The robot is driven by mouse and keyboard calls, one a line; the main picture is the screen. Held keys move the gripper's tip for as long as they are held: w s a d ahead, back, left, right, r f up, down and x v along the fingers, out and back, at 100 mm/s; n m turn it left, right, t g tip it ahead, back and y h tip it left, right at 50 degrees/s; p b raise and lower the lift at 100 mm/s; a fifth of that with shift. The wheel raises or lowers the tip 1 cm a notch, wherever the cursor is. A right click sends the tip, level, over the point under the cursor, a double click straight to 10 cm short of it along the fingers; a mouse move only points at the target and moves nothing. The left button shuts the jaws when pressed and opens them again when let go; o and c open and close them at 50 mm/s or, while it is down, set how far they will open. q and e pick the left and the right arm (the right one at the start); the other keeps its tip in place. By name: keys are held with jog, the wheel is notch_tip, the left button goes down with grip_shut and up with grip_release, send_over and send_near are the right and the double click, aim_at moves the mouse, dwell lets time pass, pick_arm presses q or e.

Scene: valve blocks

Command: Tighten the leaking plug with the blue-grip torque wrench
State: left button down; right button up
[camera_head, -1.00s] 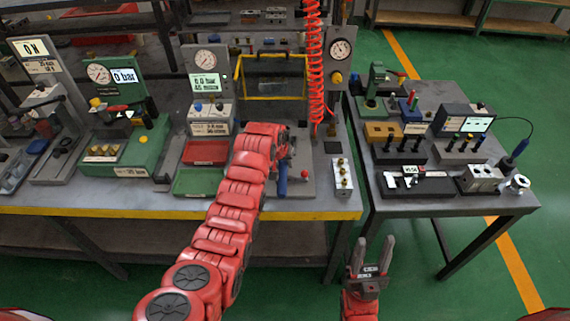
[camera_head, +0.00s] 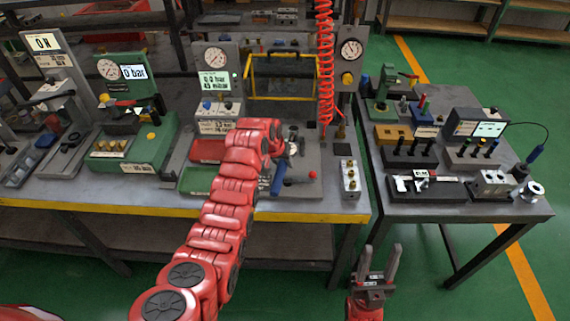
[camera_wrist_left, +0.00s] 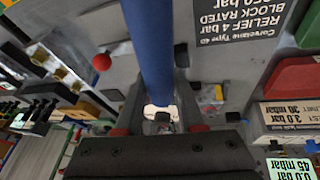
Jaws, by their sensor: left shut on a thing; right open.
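The blue-grip torque wrench shows as a blue handle (camera_head: 278,178) in the head view, tilted above the grey plate (camera_head: 300,187). In the left wrist view the blue grip (camera_wrist_left: 148,45) runs from the top edge down between the jaws. My left gripper (camera_wrist_left: 155,115) is shut on it; in the head view my red arm hides much of this gripper. The wrench's head is not clear. A metal block with brass plugs (camera_head: 350,180) stands at the bench's right front. I cannot tell which plug leaks. My right gripper (camera_head: 380,265) is open and empty in front of the benches.
A red-knobbed lever (camera_head: 312,174) stands close right of the wrench. Red (camera_head: 207,150) and green (camera_head: 198,180) trays lie left of my arm. A coiled red hose (camera_head: 325,70) hangs behind. The right table (camera_head: 460,210) holds blocks and instruments, with a floor gap before it.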

pick_arm(q)
jog(key=shift+w+a+r+m+h+b, duration=0.15)
jog(key=shift+a+m+b, duration=0.3)
jog(key=shift+b, duration=0.25)
jog(key=shift+w+a+f+m+h+b, duration=0.15)
jog(key=shift+a+m+b, duration=0.2)
jog(key=shift+a+b, duration=0.3)
jog(key=shift+d+r, duration=0.1)
jog(key=shift+w+a+g+b, duration=0.1)
jog(key=shift+a+g+b, duration=0.15)
jog(key=shift+b, duration=0.25)
jog(key=shift+d+p, duration=0.6)
jog(key=shift+p, duration=0.05)
jog(key=shift+s+d+n+p, duration=0.3)
jog(key=shift+d+n+p, duration=0.15)
jog(key=shift+d+n, duration=0.25)
jog(key=shift+r, duration=0.2)
